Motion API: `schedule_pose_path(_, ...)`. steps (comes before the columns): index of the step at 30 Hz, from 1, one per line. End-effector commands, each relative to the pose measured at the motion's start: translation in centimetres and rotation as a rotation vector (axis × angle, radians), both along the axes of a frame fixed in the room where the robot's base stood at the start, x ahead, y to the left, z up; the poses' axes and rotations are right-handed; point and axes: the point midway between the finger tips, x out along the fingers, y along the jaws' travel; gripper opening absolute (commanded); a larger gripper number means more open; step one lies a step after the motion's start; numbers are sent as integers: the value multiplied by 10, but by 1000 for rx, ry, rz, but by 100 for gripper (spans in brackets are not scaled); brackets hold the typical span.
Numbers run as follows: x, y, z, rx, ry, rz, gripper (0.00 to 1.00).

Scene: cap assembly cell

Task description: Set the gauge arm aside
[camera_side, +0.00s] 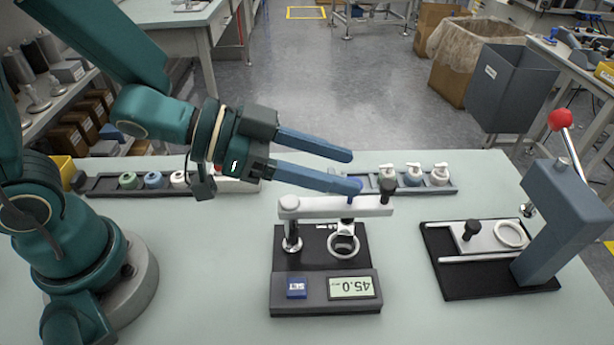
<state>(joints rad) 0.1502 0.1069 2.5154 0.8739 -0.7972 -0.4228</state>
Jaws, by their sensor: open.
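The gauge (326,292) stands on the light green table in the middle, its display reading 45.0. Its white gauge arm (330,206) lies level across the top, running from a post at the left over a ring-shaped seat (343,244). A black knob (387,190) stands up at the gauge arm's right end, and a small blue part shows on the arm just left of it. My gripper (354,171) is open, with two long blue fingers pointing right above the gauge arm. The lower fingertip overlaps the blue part in the picture; I cannot tell whether they touch. Nothing shows between the fingers.
A press with a red-knobbed lever (561,119) stands at the right on a black base. A rack with white-topped parts (440,188) lies behind the gauge. Another rack with coloured caps (100,184) lies behind at the left. The table between gauge and press is clear.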

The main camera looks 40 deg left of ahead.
Motion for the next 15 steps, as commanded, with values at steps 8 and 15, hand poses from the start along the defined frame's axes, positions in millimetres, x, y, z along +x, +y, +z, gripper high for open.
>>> schedule_pose_path(8,12,-14,-10,2,8,-6,57)
schedule_pose_path(15,27,-29,-18,3,6,-3,57)
